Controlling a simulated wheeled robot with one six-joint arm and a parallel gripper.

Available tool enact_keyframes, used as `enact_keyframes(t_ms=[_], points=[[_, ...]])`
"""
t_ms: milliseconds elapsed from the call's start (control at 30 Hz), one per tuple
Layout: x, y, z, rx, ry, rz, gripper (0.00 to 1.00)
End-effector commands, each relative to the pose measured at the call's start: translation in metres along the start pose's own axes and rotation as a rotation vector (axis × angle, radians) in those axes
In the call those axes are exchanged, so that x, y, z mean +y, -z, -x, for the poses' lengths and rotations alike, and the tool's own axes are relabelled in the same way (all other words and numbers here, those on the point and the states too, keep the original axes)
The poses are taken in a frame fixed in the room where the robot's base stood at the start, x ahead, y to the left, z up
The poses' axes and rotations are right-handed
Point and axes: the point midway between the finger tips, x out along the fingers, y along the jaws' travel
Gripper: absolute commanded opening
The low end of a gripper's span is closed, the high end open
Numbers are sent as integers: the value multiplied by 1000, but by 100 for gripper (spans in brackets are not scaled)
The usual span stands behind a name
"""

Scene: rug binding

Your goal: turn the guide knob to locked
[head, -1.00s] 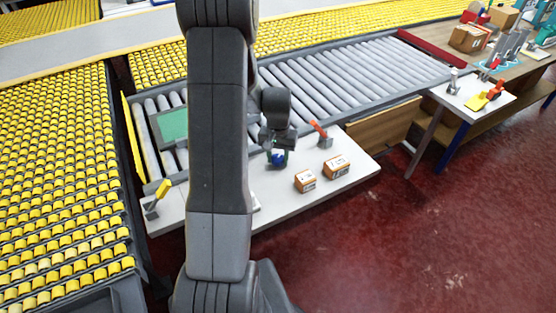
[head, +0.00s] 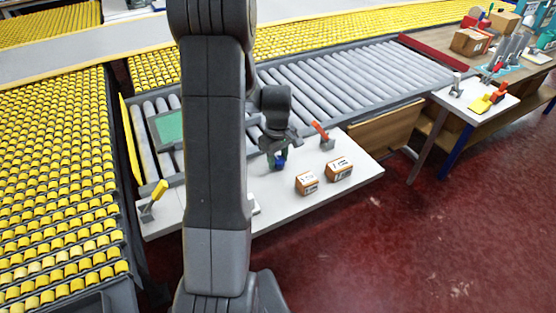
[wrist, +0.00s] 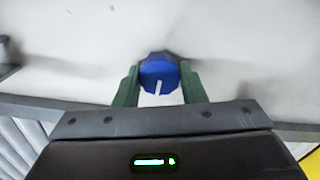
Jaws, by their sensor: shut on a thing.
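The guide knob (wrist: 158,70) is blue and faceted, with a white pointer line on its face. In the wrist view it sits between the two green fingers of my gripper (wrist: 158,88), and the pointer runs nearly straight toward the gripper, leaning slightly. In the head view the knob (head: 281,163) is a small blue spot at the white table, under my gripper (head: 277,158). The gripper is shut on the knob. No locked mark can be made out.
The white table (head: 290,205) also holds two small brown boxes (head: 307,183) (head: 339,168), a red-handled lever (head: 321,134) and a yellow-handled lever (head: 154,198). A roller conveyor (head: 350,80) runs behind. My arm hides part of the table.

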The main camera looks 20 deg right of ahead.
Motion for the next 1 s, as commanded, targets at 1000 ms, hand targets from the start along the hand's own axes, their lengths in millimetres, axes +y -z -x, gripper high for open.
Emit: enact_keyframes(t_ms=[1000], points=[[0, 0, 1, 2, -3, 570, 14]])
